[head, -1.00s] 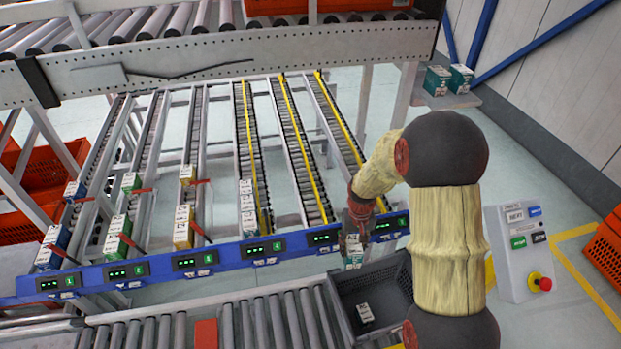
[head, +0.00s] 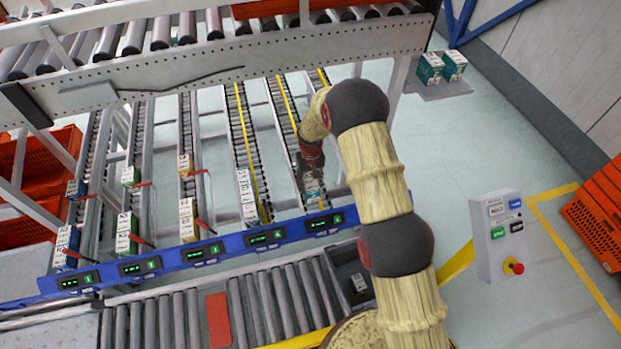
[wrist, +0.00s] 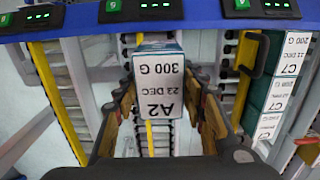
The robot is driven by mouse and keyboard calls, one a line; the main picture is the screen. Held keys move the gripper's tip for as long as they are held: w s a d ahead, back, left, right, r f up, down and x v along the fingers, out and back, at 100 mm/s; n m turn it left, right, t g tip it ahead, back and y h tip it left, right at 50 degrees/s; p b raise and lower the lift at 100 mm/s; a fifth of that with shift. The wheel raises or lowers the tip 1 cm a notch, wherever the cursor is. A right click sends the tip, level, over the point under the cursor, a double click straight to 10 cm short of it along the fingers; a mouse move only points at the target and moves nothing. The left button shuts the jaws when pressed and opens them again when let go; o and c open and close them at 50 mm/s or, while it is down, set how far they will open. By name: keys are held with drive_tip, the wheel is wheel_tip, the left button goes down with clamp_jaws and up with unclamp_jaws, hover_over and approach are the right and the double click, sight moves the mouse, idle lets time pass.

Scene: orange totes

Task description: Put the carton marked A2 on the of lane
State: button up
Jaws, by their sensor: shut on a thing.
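The carton marked A2 (wrist: 160,90) has a white label, upside down in the wrist view, reading A2, 23 DEC, 300 G. My gripper (wrist: 163,100) is shut on it, one finger on each side. In the head view the carton (head: 313,192) and my gripper (head: 311,168) are over the front of the lane behind the green 5 display (head: 325,223). That lane (wrist: 152,135) has a yellow strip and shows beneath the carton in the wrist view. I cannot tell whether the carton touches the rollers.
The neighbouring lane holds C7 cartons (wrist: 283,85), close to my gripper. A blue rail (head: 225,248) with displays crosses the lane fronts. A dark tote (head: 345,260) with a carton (head: 360,283) stands in front. A control box (head: 497,235) is at right.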

drive_tip(key=shift+f+b, duration=1.8)
drive_tip(key=shift+f, duration=2)
drive_tip(key=o, duration=1.4)
wheel_tip(320, 180, up, 12)
